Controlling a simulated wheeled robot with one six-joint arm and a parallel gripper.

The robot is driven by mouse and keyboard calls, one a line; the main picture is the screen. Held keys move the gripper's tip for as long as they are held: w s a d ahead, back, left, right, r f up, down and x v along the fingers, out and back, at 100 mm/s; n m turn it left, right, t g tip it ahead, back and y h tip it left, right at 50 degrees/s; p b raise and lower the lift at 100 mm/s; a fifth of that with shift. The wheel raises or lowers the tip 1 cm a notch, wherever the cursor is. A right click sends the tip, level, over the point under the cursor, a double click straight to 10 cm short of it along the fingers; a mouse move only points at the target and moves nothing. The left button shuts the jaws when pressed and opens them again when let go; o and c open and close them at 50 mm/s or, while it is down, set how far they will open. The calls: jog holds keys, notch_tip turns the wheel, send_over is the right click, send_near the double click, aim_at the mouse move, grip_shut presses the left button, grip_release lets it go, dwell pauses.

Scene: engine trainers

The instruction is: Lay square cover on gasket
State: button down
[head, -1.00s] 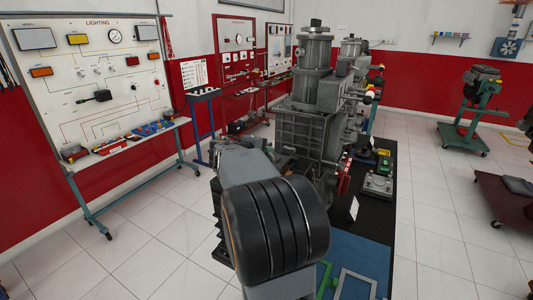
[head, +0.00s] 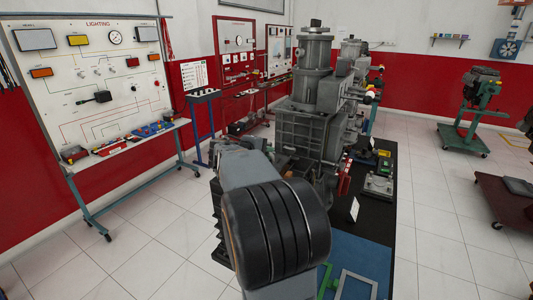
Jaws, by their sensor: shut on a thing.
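My gripper is not in view; my own arm, with its big black ribbed joint, fills the lower middle of the head view and hides part of the bench. I cannot make out the square cover in a grip. A pale, square-cornered open frame (head: 360,275), possibly the gasket, lies on the blue mat (head: 362,252) at the bottom edge, partly cut off. A green frame-like piece (head: 325,277) lies just left of it, mostly hidden by my arm. A grey plate-like part (head: 379,185) rests on the black bench top farther back; I cannot tell whether it is the cover.
A tall grey engine (head: 308,125) stands on the bench just behind my arm. A small white card (head: 353,209) stands at the mat's far edge. A lighting trainer board (head: 90,80) is at left. A dark red cart (head: 505,200) is at right. Tiled floor between is clear.

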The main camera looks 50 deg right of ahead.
jog(key=shift+f+b, duration=0.8)
jog(key=shift+b, duration=0.2)
dwell(0.5)
jog(key=c, duration=1.1)
grip_release()
jog(key=shift+o, duration=0.2)
jog(key=shift+f, duration=0.1)
